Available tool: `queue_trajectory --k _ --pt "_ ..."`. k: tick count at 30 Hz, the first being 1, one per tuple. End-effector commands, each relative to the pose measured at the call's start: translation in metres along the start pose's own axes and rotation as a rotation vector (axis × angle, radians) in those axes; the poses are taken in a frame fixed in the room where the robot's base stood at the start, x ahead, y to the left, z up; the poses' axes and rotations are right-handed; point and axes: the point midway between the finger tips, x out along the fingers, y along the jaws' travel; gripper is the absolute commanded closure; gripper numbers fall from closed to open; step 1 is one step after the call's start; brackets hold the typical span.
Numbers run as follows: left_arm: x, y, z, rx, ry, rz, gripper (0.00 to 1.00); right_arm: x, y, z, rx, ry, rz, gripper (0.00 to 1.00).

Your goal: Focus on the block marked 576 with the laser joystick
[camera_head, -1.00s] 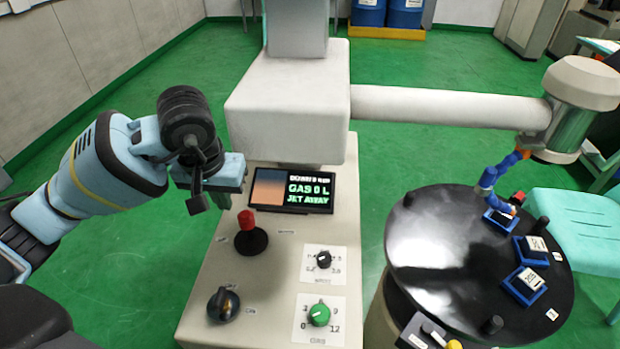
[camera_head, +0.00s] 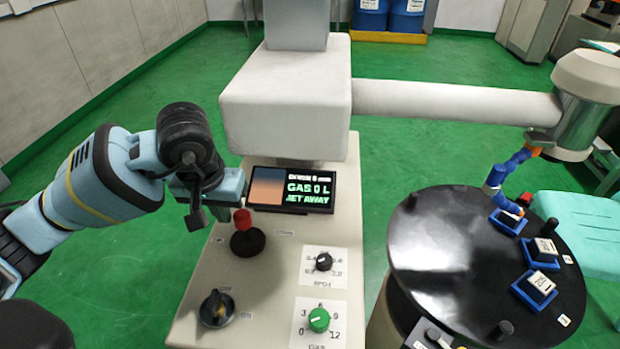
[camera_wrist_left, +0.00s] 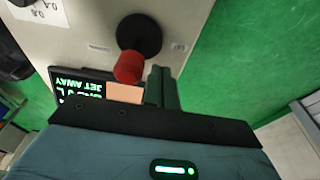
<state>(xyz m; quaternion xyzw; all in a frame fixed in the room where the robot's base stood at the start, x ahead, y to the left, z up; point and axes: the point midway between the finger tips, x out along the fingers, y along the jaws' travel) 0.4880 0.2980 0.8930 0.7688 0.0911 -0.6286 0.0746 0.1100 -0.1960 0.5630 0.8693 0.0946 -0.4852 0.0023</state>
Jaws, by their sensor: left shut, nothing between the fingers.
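The joystick (camera_head: 246,238) has a red knob on a round black base and stands on the pale console; in the left wrist view the red knob (camera_wrist_left: 130,66) sits just left of my fingers. My left gripper (camera_head: 195,217) is shut and empty, beside the joystick on its left in the head view. Blocks in blue holders sit on the round black table: one (camera_head: 543,250), a nearer one (camera_head: 541,283), and one partly hidden under the blue nozzle (camera_head: 510,217). Their markings are too small to read, so I cannot tell which is 576. My right gripper is not in view.
The screen (camera_head: 291,190) behind the joystick reads "GAS 0 L" and "JET AWAY". The console (camera_head: 265,300) carries a black knob (camera_head: 216,308), a small dial (camera_head: 323,262) and a green gas dial (camera_head: 318,320). A white beam (camera_head: 440,103) spans above the round table (camera_head: 435,245).

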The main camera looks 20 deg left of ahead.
Motion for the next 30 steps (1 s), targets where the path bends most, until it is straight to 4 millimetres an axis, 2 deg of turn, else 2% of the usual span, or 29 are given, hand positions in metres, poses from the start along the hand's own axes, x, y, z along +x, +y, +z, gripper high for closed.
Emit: queue_trajectory --k 30 --pt "0.0 0.022 0.0 0.001 -0.001 0.001 1.0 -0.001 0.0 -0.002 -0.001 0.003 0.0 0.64"
